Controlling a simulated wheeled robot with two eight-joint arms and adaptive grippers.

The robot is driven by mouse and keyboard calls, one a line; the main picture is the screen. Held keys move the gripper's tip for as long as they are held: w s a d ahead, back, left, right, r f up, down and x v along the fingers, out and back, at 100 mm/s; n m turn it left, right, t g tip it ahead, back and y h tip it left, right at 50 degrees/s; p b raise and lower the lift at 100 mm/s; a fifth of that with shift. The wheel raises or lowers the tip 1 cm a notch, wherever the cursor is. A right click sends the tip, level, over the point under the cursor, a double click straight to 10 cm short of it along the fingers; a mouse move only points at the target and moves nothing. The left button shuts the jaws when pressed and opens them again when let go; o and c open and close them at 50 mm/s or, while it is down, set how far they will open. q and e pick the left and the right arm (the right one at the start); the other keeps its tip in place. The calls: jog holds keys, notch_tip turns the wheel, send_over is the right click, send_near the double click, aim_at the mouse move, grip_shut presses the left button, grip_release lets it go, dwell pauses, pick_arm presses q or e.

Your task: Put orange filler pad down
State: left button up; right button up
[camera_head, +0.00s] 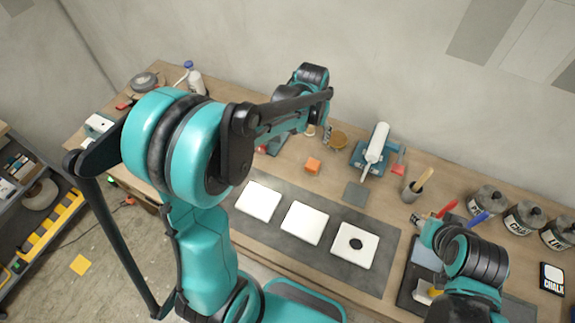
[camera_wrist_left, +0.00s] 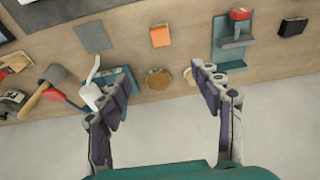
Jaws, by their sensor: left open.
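The orange filler pad (camera_head: 313,165) is a small orange block on the wooden bench, just behind the long dark mat (camera_head: 387,262). It also shows in the left wrist view (camera_wrist_left: 160,36), past the fingertips and apart from them. My left gripper (camera_head: 316,124) is above the back of the bench, near the wall. It is open, and its two fingers (camera_wrist_left: 160,74) are spread with nothing held between them.
Three white tiles lie on the mat; the right one (camera_head: 340,257) has a dark round spot. A grey square (camera_head: 356,194) lies right of the pad. A brown disc (camera_wrist_left: 158,78), a caulking tool (camera_head: 375,145), a brush cup (camera_head: 413,190) and several jars (camera_head: 485,200) stand around.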

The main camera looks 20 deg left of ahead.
pick_arm(q)
jog(key=s+r+t, duration=0.2)
jog(key=s+r, duration=0.1)
jog(key=s, duration=0.7)
jog(key=s+r+t, duration=0.2)
jog(key=s+r, duration=0.2)
jog(key=s, duration=0.5)
jog(key=shift+s+r+t, duration=0.25)
jog(key=shift+s+t, duration=0.1)
jog(key=shift+t, duration=0.05)
jog(key=shift+f, duration=0.1)
notch_tip(320, 180, down, 19)
jog(key=b, duration=1.9)
jog(key=shift+f, duration=0.1)
